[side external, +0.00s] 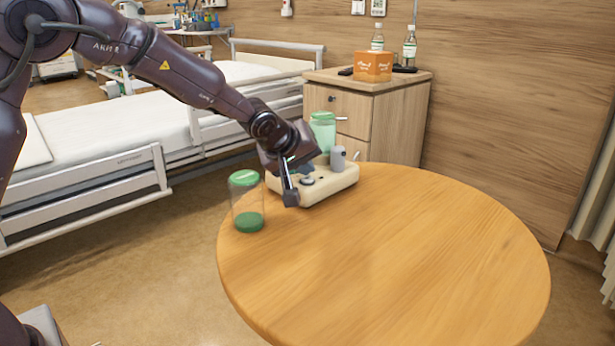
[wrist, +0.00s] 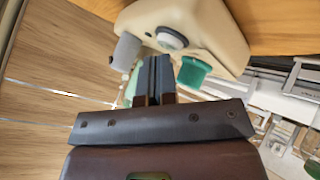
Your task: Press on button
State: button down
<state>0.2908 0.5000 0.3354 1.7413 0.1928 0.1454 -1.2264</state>
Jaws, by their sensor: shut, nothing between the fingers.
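A cream-coloured device (side external: 338,186) sits near the table's far left edge. It carries a round grey button (side external: 307,181) on top, a grey knob (side external: 338,158) and a green see-through container (side external: 322,120). In the wrist view the device (wrist: 215,22) shows at the top, with the round button (wrist: 172,38) close above the fingertips in the picture, the grey knob (wrist: 127,48) to its left and a green part (wrist: 193,72) to its right. My gripper (side external: 290,198) is shut and empty beside the button; it also shows in the wrist view (wrist: 156,60). I cannot tell whether it touches the device.
A clear jar with a green lid (side external: 247,200) stands left of my gripper near the table's edge. The round wooden table (side external: 400,260) is clear in front and right. A bed (side external: 110,130) and a cabinet (side external: 400,125) stand behind.

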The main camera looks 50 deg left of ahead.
aim_at(304, 177)
jog(key=shift+f, duration=0.25)
jog(key=shift+r, duration=0.95)
jog(key=shift+r, duration=2.5)
